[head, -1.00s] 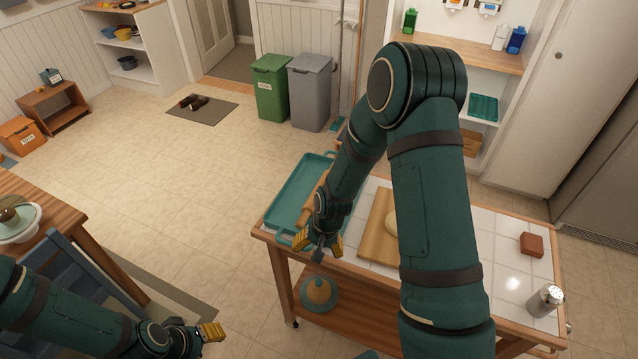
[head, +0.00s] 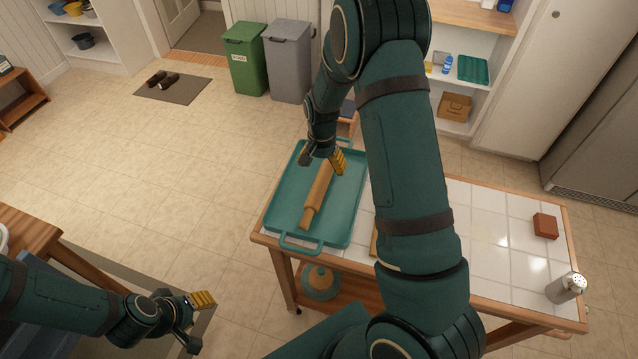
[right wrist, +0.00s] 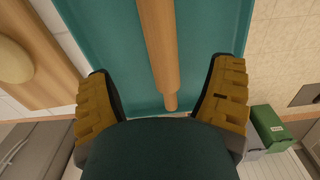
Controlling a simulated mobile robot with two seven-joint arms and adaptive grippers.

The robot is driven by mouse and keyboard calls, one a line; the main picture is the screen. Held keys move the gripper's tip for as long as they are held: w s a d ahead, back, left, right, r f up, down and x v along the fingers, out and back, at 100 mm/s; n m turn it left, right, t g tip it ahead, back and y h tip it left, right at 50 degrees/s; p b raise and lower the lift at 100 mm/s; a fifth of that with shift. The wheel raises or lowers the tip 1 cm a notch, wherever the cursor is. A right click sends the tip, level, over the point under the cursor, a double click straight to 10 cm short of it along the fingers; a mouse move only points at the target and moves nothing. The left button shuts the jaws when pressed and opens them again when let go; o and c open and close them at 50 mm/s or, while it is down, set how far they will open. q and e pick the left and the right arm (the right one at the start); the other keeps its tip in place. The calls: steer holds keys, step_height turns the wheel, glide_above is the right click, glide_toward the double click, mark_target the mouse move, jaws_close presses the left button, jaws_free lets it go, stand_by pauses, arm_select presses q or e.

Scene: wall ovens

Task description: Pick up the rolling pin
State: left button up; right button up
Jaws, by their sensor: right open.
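The wooden rolling pin (head: 317,195) lies lengthwise in a teal tray (head: 275,212) at the left end of the tiled table. My right gripper (head: 323,160) is open over the far end of the pin. In the right wrist view the rolling pin (right wrist: 160,45) runs between the two spread yellow-padded fingers (right wrist: 162,105), apart from both. The gap in height between fingers and pin is hard to judge. My left gripper (head: 196,322) is at the lower left, away from the table, with its fingers apart and nothing between them.
A cutting board with dough (right wrist: 12,62) lies beside the tray, mostly hidden by my right arm in the head view. A brick-coloured block (head: 545,226) and a metal shaker (head: 566,288) stand at the table's right. Green (head: 246,58) and grey (head: 289,62) bins stand behind.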

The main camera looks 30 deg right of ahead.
mark_target(320, 181)
step_height(320, 181, down, 4)
steer(key=shift+f, duration=0.1)
steer(key=shift+s+a+f, duration=0.1)
steer(key=shift+f, duration=1.2)
steer(key=shift+a+f, duration=0.1)
steer(key=shift+f, duration=1.15)
jaws_close()
